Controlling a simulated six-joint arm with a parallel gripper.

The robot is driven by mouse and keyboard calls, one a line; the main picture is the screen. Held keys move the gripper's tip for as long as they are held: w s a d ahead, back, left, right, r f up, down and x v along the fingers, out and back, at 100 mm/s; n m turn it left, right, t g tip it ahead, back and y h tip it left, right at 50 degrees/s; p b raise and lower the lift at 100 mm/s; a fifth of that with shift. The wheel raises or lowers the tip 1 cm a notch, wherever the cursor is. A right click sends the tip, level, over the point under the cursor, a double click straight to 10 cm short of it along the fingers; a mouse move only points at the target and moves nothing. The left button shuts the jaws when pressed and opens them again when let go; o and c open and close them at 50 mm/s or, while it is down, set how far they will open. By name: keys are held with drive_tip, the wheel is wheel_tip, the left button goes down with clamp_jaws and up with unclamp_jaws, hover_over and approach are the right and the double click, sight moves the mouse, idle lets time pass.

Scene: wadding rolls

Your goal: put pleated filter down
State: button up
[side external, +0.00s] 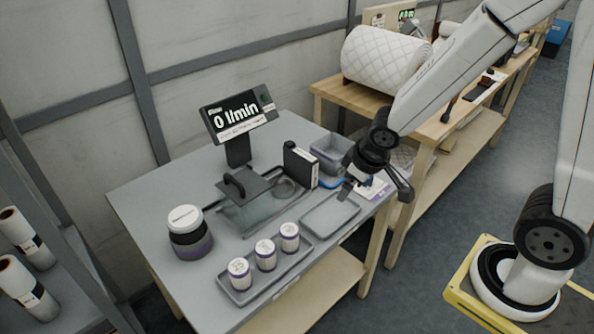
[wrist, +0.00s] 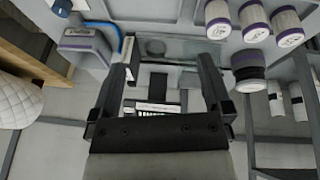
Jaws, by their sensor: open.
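Three pleated filters, white cylinders with purple end bands, stand upright in a grey tray (side external: 226,291) at the table's front left: the left filter (side external: 240,272), the middle filter (side external: 265,254) and the right filter (side external: 289,237). They also show at the top right of the wrist view (wrist: 252,20). My gripper (side external: 376,190) is above the table's right end, beside an empty grey tray (side external: 330,216). In the wrist view its fingers (wrist: 163,66) are spread with nothing held between them.
A flow display (side external: 239,113) reading 0 l/min stands behind a fixture with a black handle (side external: 245,183). A black box (side external: 300,165) and grey bin (side external: 333,150) are near my gripper. A white-lidded jar (side external: 188,232) stands left. A quilted roll (side external: 385,60) lies on the wooden bench.

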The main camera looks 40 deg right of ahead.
drive_tip(key=w+a+f+n+t+y, duration=0.1)
drive_tip(key=w+a+f+n, duration=0.25)
drive_tip(key=w, duration=0.35)
drive_tip(key=n+g+y, duration=0.1)
drive_tip(key=n+y, duration=0.2)
hover_over(291, 229)
drive_tip(key=s+d, duration=0.1)
drive_tip(key=d, duration=0.1)
wheel_tip(291, 229, down, 5)
drive_tip(key=shift+s+a+f+n+g, duration=0.15)
drive_tip(key=shift+a+f+n, duration=0.1)
drive_tip(key=shift+f, duration=0.15)
drive_tip(key=shift+s+a+f+n+g, duration=0.1)
drive_tip(key=shift+a+f+n+g, duration=0.1)
drive_tip(key=shift+f, duration=0.2)
drive_tip(key=shift+x, duration=1.25)
drive_tip(key=shift+f, duration=0.1)
drive_tip(key=shift+x, duration=2.55)
drive_tip(key=shift+w+d, duration=0.1)
